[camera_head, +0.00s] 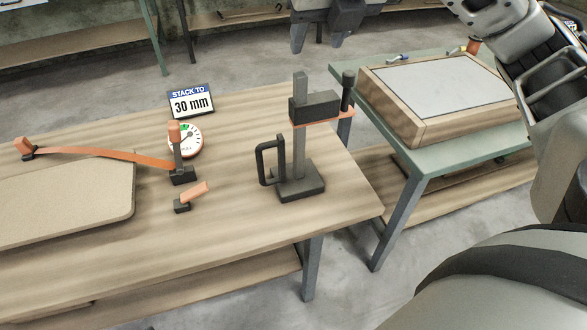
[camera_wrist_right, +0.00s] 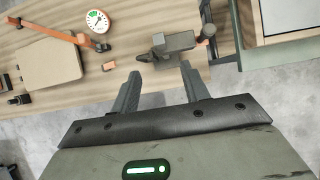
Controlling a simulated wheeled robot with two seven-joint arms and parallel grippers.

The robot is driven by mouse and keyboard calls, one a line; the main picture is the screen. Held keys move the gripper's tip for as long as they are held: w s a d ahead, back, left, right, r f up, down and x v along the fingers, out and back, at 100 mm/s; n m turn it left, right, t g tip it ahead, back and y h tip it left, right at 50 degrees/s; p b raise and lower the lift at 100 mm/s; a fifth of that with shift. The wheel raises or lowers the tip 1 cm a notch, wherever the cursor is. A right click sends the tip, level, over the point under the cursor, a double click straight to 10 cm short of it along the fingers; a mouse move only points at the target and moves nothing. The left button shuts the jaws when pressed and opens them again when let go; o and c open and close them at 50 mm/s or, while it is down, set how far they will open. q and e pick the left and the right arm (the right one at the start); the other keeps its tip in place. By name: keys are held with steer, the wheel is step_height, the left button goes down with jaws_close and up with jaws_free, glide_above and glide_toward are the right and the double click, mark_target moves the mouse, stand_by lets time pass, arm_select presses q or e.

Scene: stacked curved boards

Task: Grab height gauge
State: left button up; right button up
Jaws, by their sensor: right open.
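The height gauge (camera_head: 298,168) stands upright on the wooden table near its right end. It has a dark base, a grey column, a dark sliding head with an orange arm, and a loop handle on its left side. My right gripper (camera_head: 318,40) is open and empty at the top of the head view, apart from the gauge. In the right wrist view, the gauge (camera_wrist_right: 174,42) lies just beyond the tips of my open right gripper (camera_wrist_right: 161,78), not between the fingers. My left gripper is not in view.
A "STACK TO 30 mm" sign (camera_head: 191,102) and a round dial (camera_head: 187,141) stand left of the gauge. An orange-strapped clamp (camera_head: 183,175) and a tan board (camera_head: 70,200) are further left. A green table (camera_head: 440,155) bears a wooden frame (camera_head: 400,115) at right.

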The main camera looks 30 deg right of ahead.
mark_target(302, 75)
steer(key=x, duration=0.8)
steer(key=shift+w+r+p+x, duration=0.1)
steer(key=shift+w+p+x, duration=0.05)
steer(key=shift+x, duration=1.3)
steer(key=shift+w+r+p+x, duration=0.1)
steer(key=shift+w+p+x, duration=0.1)
steer(key=shift+x, duration=1.2)
steer(key=shift+d, duration=0.15)
jaws_close()
steer(key=shift+r, duration=0.15)
